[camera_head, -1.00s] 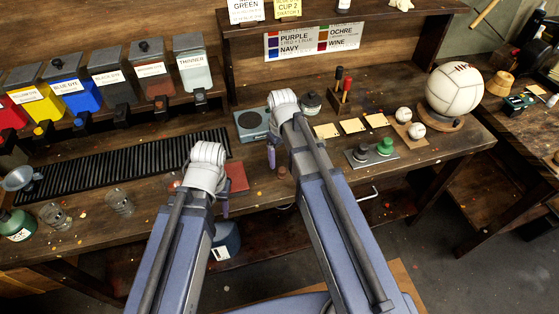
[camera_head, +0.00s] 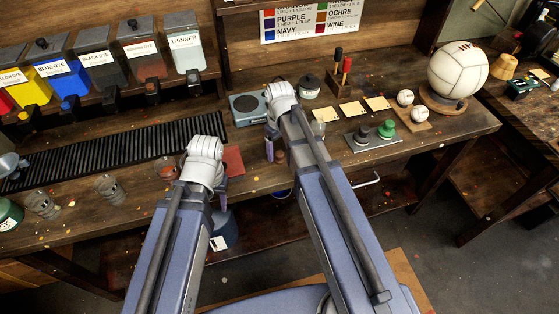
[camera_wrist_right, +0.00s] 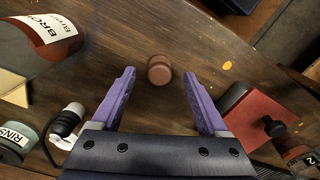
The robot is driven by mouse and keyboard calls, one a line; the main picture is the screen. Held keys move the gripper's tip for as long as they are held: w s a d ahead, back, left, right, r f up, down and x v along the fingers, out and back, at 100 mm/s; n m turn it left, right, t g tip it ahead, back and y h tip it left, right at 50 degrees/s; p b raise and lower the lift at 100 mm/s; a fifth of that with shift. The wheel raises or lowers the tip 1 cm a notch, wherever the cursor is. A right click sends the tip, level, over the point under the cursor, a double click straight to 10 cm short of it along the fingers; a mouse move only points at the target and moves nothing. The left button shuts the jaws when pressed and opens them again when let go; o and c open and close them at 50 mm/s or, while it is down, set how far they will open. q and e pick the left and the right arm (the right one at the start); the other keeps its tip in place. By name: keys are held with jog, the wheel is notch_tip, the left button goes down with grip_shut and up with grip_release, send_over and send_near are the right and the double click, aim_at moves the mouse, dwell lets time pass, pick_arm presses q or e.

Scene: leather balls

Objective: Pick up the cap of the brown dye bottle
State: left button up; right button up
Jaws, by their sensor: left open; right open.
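A small brown cap (camera_wrist_right: 159,70) lies on the wooden bench top in the right wrist view, apart from any bottle there. My right gripper (camera_wrist_right: 160,78) is open, its purple fingers on either side of the cap in the picture; contact does not show. A brown bottle (camera_wrist_right: 25,58) with a white label starting "BRO" is at the upper left of that view, partly cut off. In the head view my right gripper (camera_head: 270,150) is over the bench, mostly hidden behind its arm. My left gripper (camera_head: 222,194) is near the bench's front edge, its fingers mostly hidden.
A red block (camera_wrist_right: 252,112) is right of the right fingers. A rinse bottle (camera_wrist_right: 14,142) is at the lower left. Glass jars (camera_head: 108,187) are at left.

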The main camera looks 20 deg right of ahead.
notch_tip(320, 180, down, 3)
jog(key=shift+r+b, duration=0.15)
jog(key=shift+b, duration=0.7)
pick_arm(q)
notch_tip(320, 180, down, 3)
jog(key=shift+r, duration=0.2)
pick_arm(e)
jog(key=shift+r, duration=0.1)
grip_shut()
